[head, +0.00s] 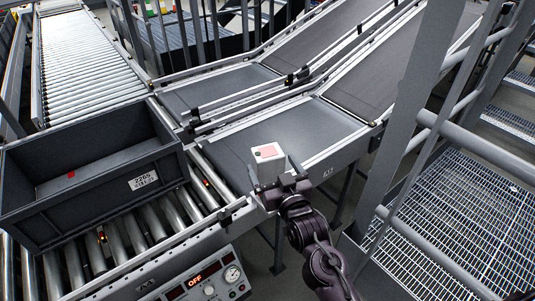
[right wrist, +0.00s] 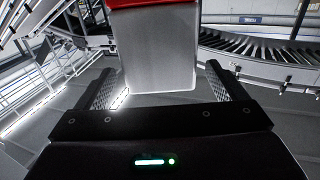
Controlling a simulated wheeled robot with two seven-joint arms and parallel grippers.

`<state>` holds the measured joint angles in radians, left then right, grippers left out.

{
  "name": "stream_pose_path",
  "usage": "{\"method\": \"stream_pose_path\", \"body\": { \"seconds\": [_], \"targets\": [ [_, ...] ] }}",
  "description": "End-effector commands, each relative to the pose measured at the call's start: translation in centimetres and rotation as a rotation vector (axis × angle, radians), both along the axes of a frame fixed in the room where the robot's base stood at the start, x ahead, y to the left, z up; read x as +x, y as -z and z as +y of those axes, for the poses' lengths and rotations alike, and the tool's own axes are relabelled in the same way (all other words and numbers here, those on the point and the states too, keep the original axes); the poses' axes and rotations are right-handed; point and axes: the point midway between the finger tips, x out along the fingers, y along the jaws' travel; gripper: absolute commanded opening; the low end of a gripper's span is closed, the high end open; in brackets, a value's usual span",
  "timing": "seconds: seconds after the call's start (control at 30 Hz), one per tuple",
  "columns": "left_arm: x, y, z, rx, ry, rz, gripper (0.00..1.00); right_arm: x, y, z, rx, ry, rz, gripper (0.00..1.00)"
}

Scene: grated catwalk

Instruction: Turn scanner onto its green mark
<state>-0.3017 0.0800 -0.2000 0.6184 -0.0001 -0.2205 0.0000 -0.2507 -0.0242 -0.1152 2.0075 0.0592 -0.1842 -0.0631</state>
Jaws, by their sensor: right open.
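The scanner appears to be a small white box with a red patch on its top (head: 267,153), at the edge of the dark conveyor belt. My right gripper (head: 279,183) is open just in front of it. I see no contact with the fingers. I cannot make out a green mark. My left gripper is not in view.
A dark grey tote (head: 100,166) with a white label sits on the rollers at left. A control panel (head: 200,283) with a red OFF display is at the lower front. A grey post and railings (head: 420,115) stand right of my arm, beside grated steps (head: 450,215).

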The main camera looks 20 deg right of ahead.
Motion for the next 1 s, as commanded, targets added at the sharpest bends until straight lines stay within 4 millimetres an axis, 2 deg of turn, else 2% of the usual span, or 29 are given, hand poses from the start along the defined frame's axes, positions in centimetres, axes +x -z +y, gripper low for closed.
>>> {"method": "stream_pose_path", "body": {
  "seconds": [0.1,0.3,0.63,0.9,0.97,1.0],
  "targets": [
    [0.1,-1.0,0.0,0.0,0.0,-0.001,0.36,2.0,-0.4,0.1,0.0,0.001,0.0,0.91],
    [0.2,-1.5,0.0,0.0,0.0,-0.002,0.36,3.9,-0.1,0.1,0.0,0.001,0.002,0.91],
    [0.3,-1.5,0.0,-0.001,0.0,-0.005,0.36,4.2,0.0,0.2,0.0,0.0,0.002,0.9],
    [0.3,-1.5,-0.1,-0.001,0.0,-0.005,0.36,4.2,0.1,0.2,0.0,0.0,0.003,0.54],
    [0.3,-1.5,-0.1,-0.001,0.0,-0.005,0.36,4.2,0.1,0.2,0.0,0.0,0.003,0.46],
    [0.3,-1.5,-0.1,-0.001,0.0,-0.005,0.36,4.2,0.1,0.1,-0.001,0.0,0.003,0.46]
  ]
}}
